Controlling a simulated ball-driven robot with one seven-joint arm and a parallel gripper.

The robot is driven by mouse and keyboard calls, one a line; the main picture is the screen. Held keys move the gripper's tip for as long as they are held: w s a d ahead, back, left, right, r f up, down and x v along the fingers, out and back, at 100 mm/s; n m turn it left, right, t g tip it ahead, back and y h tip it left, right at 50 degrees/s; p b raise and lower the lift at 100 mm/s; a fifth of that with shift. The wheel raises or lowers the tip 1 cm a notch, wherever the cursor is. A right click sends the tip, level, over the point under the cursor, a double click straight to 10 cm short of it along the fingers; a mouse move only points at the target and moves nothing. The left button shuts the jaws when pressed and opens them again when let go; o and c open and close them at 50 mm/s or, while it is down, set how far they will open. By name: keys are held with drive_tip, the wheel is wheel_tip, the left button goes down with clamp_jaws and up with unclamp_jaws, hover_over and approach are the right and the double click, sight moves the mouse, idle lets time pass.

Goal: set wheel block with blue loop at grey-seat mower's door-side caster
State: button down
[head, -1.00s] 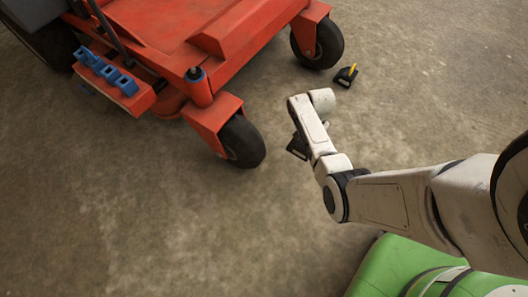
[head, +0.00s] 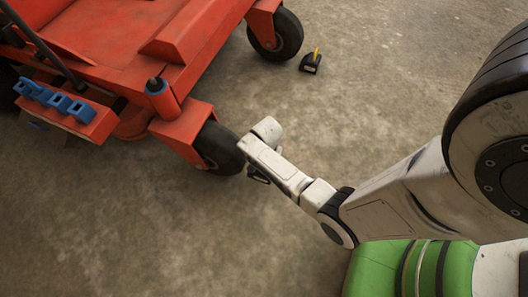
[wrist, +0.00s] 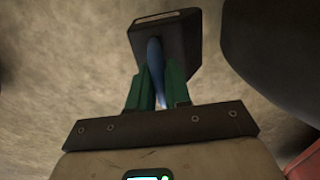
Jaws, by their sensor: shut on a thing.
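My gripper (wrist: 159,88) is shut on the blue loop (wrist: 154,53) of a black wheel block (wrist: 176,38), seen in the wrist view. In the head view the block (head: 258,175) shows only in part beneath my wrist, just right of the near caster (head: 220,148) of the red mower (head: 115,40). That caster fills the right of the wrist view as a dark round shape (wrist: 275,55). A narrow gap shows between block and caster there. I cannot tell whether the block touches the floor. The mower's seat is out of view.
A second black block (head: 311,64) with a yellow loop stands on the floor near the mower's other caster (head: 278,34). Blue clips (head: 55,100) sit on a red ledge at the mower's left. The concrete floor in front is clear.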

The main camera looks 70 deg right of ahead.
sight(257, 175)
drive_tip(key=shift+a+f, duration=0.3)
drive_tip(key=shift+f, duration=0.05)
drive_tip(key=f+b, duration=0.1)
drive_tip(key=a+f+b, duration=0.1)
drive_tip(key=f, duration=0.1)
drive_tip(key=f+b, duration=0.1)
drive_tip(key=f, duration=0.1)
drive_tip(key=shift+a, duration=0.25)
drive_tip(key=shift+r, duration=0.15)
drive_tip(key=c, duration=1.1)
unclamp_jaws()
